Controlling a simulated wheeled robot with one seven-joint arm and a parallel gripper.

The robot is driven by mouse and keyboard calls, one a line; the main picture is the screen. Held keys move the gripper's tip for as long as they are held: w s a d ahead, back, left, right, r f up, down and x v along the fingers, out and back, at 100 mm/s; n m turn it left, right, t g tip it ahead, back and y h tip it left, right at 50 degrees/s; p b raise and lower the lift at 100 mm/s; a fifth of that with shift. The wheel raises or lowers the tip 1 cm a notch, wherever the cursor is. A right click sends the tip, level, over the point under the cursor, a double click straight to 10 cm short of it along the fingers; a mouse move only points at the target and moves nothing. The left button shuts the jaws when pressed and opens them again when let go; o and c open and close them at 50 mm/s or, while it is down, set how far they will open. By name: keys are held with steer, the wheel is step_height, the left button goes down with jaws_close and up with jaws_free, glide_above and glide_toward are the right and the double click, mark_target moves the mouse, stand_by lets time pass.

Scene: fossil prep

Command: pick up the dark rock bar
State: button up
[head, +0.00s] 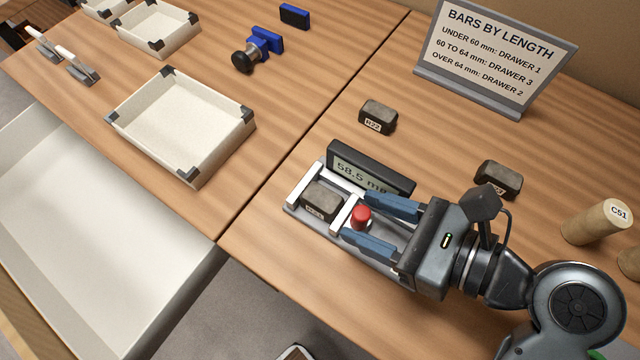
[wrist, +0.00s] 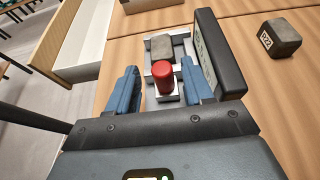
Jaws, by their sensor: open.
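A dark rock bar (head: 321,201) lies in the measuring gauge (head: 295,207), between its white jaws; its label is too small to read. The gauge display (head: 368,175) reads 58.5 and its unit is partly hidden. The same bar shows in the wrist view (wrist: 179,47), beyond the red knob (wrist: 163,75). My gripper (head: 358,218) is open, its blue fingers on either side of the red knob and short of the bar. A second dark bar (head: 378,117), labelled R22, stands behind the gauge. A third dark bar (head: 499,178) sits right of it, partly hidden by my wrist.
A sign (head: 497,50) sorts bars by length into drawers. An empty white tray (head: 184,125) stands left of the gauge, above an open drawer (head: 90,230). A tan cylinder marked C51 (head: 597,222) stands at right. A blue-and-black stamp-like tool (head: 258,48) lies at the back.

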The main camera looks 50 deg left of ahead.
mark_target(336, 205)
steer(key=x, duration=0.6)
steer(key=shift+w+a+r, duration=0.1)
steer(key=shift+r, duration=0.1)
jaws_close()
